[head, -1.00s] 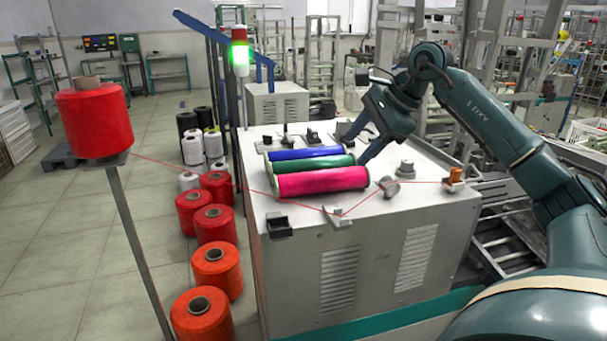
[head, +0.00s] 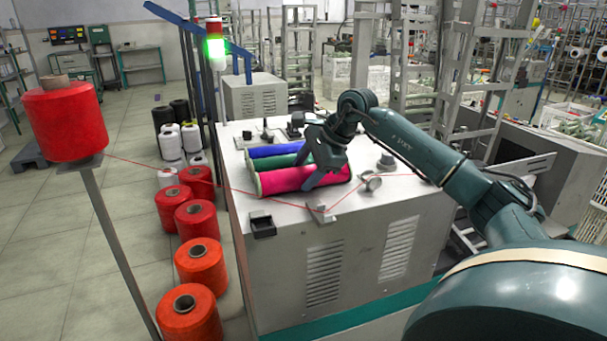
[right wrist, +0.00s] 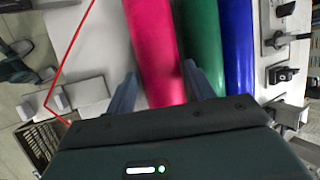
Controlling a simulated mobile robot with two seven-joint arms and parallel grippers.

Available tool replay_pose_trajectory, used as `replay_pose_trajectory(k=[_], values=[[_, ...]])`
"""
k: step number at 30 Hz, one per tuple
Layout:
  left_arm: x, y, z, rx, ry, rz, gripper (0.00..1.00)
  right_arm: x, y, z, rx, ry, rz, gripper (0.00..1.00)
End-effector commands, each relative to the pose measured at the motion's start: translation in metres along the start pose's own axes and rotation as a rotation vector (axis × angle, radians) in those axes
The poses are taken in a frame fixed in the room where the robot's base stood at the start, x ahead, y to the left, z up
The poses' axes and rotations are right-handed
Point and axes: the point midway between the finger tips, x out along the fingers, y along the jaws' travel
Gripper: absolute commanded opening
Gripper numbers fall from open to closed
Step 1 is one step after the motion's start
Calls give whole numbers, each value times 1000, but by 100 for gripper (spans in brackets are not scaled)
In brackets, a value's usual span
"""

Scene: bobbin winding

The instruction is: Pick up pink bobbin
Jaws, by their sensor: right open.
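The pink bobbin (head: 285,179) lies on the machine's white top, the nearest of three bobbins side by side. The green bobbin (head: 283,161) and the blue bobbin (head: 274,150) lie behind it. My right gripper (head: 308,182) is open over the right part of the pink bobbin and hides some of it. In the right wrist view the pink bobbin (right wrist: 156,50) runs between the two fingers (right wrist: 160,88), one on each side. The right finger is over the green bobbin (right wrist: 201,40). I cannot tell whether the fingers touch the bobbins. My left gripper is out of view.
A red thread runs from the red cone (head: 66,120) on a stand across the machine top (head: 255,211), past a guide (head: 322,211) and a round wheel (head: 372,182) near the bobbins. Red spools (head: 199,262) stand on the floor at left. A signal light (head: 215,47) rises behind.

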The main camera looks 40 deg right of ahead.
Motion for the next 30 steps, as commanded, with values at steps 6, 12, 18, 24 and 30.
replay_pose_trajectory(k=[6, 12, 18, 24, 30], values=[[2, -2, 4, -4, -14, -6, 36, 14, 0, 0, 0, 1, 0, 53], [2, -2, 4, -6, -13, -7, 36, 14, 1, -1, -1, 1, 0, 50], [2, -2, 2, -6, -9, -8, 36, 13, 1, -1, -1, 2, 0, 34], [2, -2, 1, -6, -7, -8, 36, 13, 1, -1, -1, 2, 0, 18], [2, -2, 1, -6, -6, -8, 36, 12, 0, 0, -1, 1, -2, 18]])
